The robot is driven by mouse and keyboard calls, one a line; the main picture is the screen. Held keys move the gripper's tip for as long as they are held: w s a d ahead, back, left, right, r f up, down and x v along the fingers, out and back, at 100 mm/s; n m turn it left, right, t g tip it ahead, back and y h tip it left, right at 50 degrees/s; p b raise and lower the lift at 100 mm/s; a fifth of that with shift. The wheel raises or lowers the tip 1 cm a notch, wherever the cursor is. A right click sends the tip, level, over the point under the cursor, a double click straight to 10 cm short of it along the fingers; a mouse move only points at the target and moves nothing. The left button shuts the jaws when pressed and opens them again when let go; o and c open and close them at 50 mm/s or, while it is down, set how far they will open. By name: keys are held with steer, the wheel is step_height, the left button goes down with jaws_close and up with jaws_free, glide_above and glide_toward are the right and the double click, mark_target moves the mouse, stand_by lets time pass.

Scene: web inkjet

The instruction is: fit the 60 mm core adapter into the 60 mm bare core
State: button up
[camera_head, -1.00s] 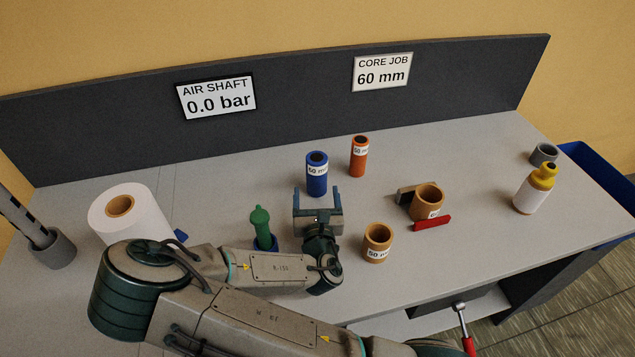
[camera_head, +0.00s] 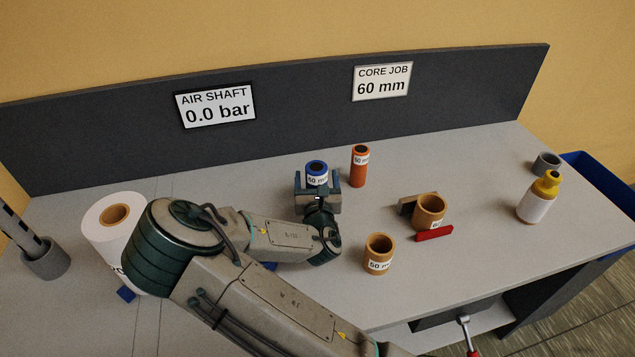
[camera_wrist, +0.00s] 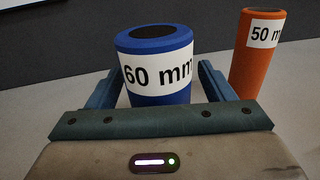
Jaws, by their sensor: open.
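The blue 60 mm core adapter (camera_head: 317,168) stands upright on the table; its "60 mm" label faces me in the wrist view (camera_wrist: 158,72). My gripper (camera_head: 318,187) is open, with one finger on each side of the adapter and gaps visible in the wrist view. The head view hides the adapter's lower part behind my gripper. A brown core (camera_head: 430,210) stands upright at the right, between a brown block and a red bar; its label is partly hidden, but begins with what looks like a 6. Its open top is clear.
An orange 50 mm adapter (camera_head: 360,167) stands close to the right of the blue one. A brown 50 mm core (camera_head: 380,252) stands nearer the front. A white roll (camera_head: 112,235) is at left, a yellow-topped bottle (camera_head: 538,197) at right.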

steer(key=shift+w, duration=0.35)
steer(key=c, duration=1.1)
steer(key=shift+r, duration=0.1)
